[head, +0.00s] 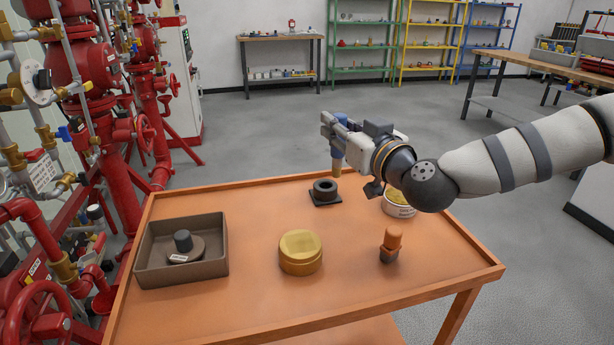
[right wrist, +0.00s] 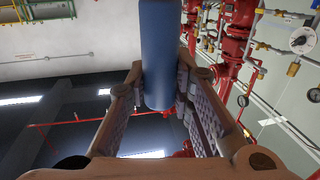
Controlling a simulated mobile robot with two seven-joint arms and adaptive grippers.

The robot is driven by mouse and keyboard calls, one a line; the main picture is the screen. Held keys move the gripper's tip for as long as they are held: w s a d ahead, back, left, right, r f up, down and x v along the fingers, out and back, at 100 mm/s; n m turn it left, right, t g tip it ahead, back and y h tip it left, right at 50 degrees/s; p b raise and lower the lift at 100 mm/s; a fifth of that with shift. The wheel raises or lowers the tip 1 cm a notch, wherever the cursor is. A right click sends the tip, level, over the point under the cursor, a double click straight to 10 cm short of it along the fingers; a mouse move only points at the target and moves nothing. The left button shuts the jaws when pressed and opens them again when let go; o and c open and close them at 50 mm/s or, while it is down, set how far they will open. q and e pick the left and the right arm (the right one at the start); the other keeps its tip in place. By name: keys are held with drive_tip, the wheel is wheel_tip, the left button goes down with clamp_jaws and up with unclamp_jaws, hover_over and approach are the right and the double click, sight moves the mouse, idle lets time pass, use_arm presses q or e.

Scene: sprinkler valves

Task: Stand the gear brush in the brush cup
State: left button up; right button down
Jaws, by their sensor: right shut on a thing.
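The gear brush (head: 337,158) has a blue handle and a tan lower end, and it hangs roughly upright from my right gripper (head: 335,128). In the right wrist view the blue handle (right wrist: 160,55) lies between the two fingers, which are shut on it. The likely brush cup is a short black round cup with a dark opening on a square base (head: 325,190), at the far middle of the table. The brush's lower end shows just above and right of the cup's opening in the picture; I cannot tell the exact gap. My left gripper is out of view.
The orange table (head: 240,298) also holds a grey-brown tray (head: 150,271) with a knobbed disc, a brass round tin (head: 300,254), an orange-topped piece (head: 391,240) and a white tub (head: 399,210) beneath my right arm. Red valve pipework (head: 120,180) stands at the left.

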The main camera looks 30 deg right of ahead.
drive_tip(key=w+d+f+b, duration=0.3)
drive_tip(key=w+f, duration=0.7)
drive_tip(key=f, duration=0.2)
drive_tip(key=shift+d+b, duration=0.35)
drive_tip(key=shift+d, duration=0.05)
drive_tip(key=c, duration=1.4)
unclamp_jaws()
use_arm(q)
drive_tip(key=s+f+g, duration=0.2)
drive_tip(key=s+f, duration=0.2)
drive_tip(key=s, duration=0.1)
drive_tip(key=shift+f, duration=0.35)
